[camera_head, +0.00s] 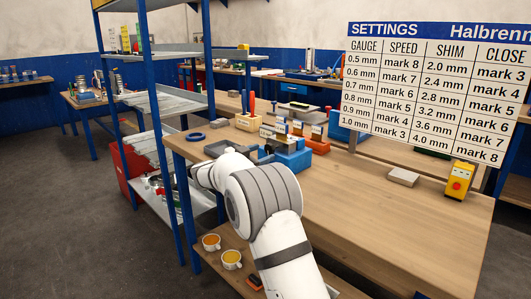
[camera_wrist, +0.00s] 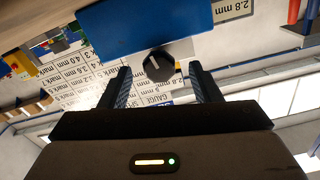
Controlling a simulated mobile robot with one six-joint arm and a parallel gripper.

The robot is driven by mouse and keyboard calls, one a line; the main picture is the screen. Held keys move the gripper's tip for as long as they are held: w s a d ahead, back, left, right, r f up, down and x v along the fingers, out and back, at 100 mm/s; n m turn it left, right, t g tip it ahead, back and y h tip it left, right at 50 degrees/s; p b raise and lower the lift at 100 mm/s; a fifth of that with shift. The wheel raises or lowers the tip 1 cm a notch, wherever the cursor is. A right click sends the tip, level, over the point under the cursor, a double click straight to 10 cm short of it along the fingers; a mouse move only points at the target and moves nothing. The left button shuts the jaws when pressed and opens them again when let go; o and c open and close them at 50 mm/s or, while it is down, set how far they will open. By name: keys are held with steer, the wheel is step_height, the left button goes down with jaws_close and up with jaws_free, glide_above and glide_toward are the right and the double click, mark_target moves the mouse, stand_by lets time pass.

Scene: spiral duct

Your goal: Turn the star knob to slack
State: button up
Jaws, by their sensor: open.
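In the wrist view, a black round knob (camera_wrist: 159,65) with a pale line on its face sits at the edge of a blue block (camera_wrist: 140,28). I cannot tell whether this is the star knob, and no slack mark is readable. My gripper (camera_wrist: 160,72) is open, its two dark fingers on either side of the knob in the picture; contact is not visible. In the head view, a blue device (camera_head: 292,158) stands on the wooden bench (camera_head: 375,215), just beyond my white arm. My arm largely hides the gripper there, and the knob cannot be made out.
A settings board (camera_head: 435,95) stands behind the bench. A yellow box with a red button (camera_head: 459,181) and a grey block (camera_head: 403,177) are to the right. A blue-post shelf rack (camera_head: 165,105) stands close on the left. The front right of the bench is clear.

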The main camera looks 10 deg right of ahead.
steer(key=shift+x, duration=1.15)
steer(key=shift+s, duration=0.1)
steer(key=c, duration=0.9)
steer(key=shift+d+r, duration=0.1)
steer(key=shift+d, duration=0.1)
steer(key=shift+c, duration=0.5)
steer(key=shift+a, duration=0.15)
